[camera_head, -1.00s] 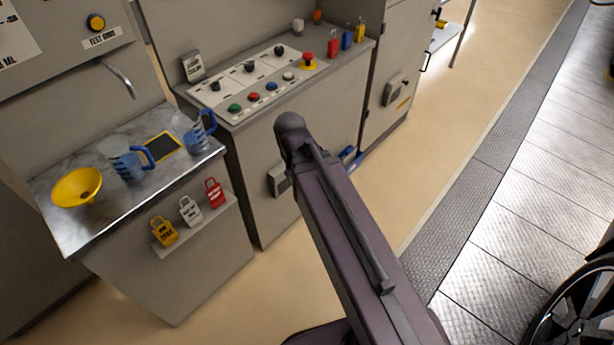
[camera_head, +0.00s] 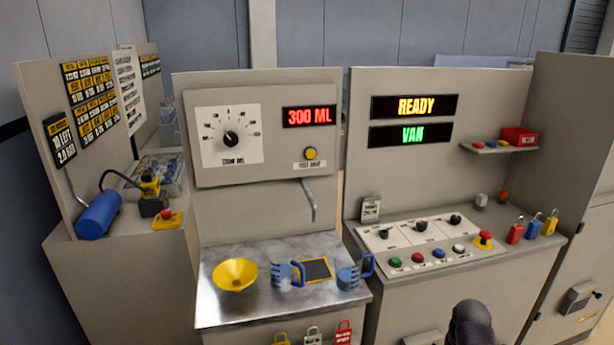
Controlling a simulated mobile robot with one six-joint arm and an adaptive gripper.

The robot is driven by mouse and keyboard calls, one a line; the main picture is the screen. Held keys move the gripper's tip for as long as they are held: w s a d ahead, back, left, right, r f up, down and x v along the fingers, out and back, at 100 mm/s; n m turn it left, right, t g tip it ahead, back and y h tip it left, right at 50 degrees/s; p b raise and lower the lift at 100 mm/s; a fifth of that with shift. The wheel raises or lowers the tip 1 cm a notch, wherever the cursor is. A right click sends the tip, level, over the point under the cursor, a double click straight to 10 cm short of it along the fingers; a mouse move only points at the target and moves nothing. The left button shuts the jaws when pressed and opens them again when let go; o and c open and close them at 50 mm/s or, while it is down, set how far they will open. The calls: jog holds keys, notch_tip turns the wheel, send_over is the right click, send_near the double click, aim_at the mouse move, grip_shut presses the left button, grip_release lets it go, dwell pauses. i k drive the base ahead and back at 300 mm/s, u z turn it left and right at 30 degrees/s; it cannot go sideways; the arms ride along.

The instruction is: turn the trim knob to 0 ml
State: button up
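The trim knob (camera_head: 231,139) is a black dial on a white scale plate (camera_head: 246,157) on the upright panel of the middle station. Its label below is blurred, and I cannot read the setting its pointer marks. A red display (camera_head: 309,116) to its right reads 300 ML. A yellow test button (camera_head: 311,153) sits below that display. A dark rounded part of my arm shows at the bottom right, well below and right of the knob. My gripper's fingers are not visible.
A metal counter (camera_head: 217,302) below the knob holds a yellow funnel (camera_head: 235,274) and two blue-handled jugs (camera_head: 285,276). A spout (camera_head: 309,199) hangs above it. The control desk (camera_head: 465,253) at right carries knobs and buttons; displays above read READY and VAN. A blue cylinder (camera_head: 98,214) lies at left.

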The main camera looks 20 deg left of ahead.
aim_at(230, 137)
jog(key=u, duration=4.05)
jog(key=i, duration=0.05)
jog(key=z, duration=2.7)
